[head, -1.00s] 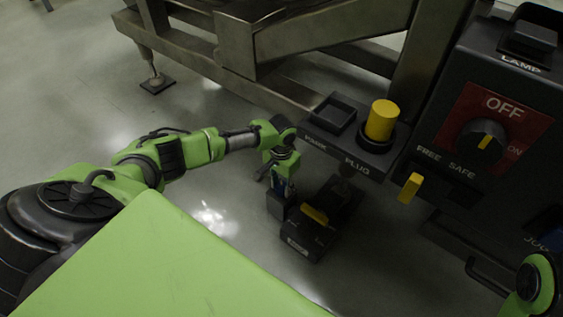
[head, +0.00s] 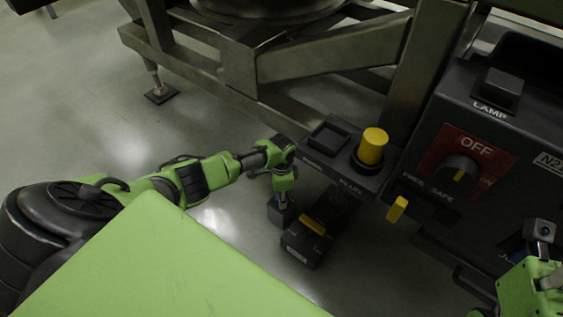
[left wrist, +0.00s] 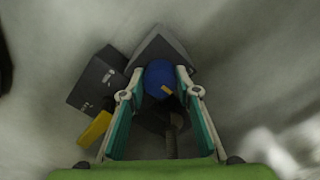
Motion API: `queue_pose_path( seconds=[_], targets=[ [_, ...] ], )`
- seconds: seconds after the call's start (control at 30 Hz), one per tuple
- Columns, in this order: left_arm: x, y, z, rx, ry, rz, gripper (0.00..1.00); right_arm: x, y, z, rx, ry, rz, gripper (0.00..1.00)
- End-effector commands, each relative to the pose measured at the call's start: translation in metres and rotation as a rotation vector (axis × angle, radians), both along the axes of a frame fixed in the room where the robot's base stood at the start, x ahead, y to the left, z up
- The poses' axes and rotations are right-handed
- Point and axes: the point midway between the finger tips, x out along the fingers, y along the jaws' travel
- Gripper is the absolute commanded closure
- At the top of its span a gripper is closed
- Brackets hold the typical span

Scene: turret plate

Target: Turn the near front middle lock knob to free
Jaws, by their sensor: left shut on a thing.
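In the left wrist view a round blue knob (left wrist: 160,78) with a small yellow mark sits between the two fingers of my left gripper (left wrist: 162,90), in front of a dark grey block (left wrist: 160,45). The gripper is shut on the knob. In the head view my left gripper (head: 282,203) points down at a low dark block (head: 280,213), left of a black box with a yellow bar. The knob is hidden there. Any label of its positions cannot be read. Part of my right arm (head: 530,288) shows at the lower right; its gripper cannot be made out.
The black box (head: 302,245) with its yellow bar (head: 312,224) stands close beside my left gripper. A panel (head: 425,195) with an OFF dial (head: 457,174) and a yellow FREE/SAFE lever (head: 397,208) stands right. A yellow plug (head: 372,146) stands behind.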

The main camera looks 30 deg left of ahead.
Motion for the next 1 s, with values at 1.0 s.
queue_pose_path(
  seconds=[1.0],
  targets=[
    [0.0,-0.0016,-0.0001,-0.004,-0.001,-0.791,0.92,0.0009,0.0002,-0.0021,0.0,0.011,0.0,0.6]
  ],
)
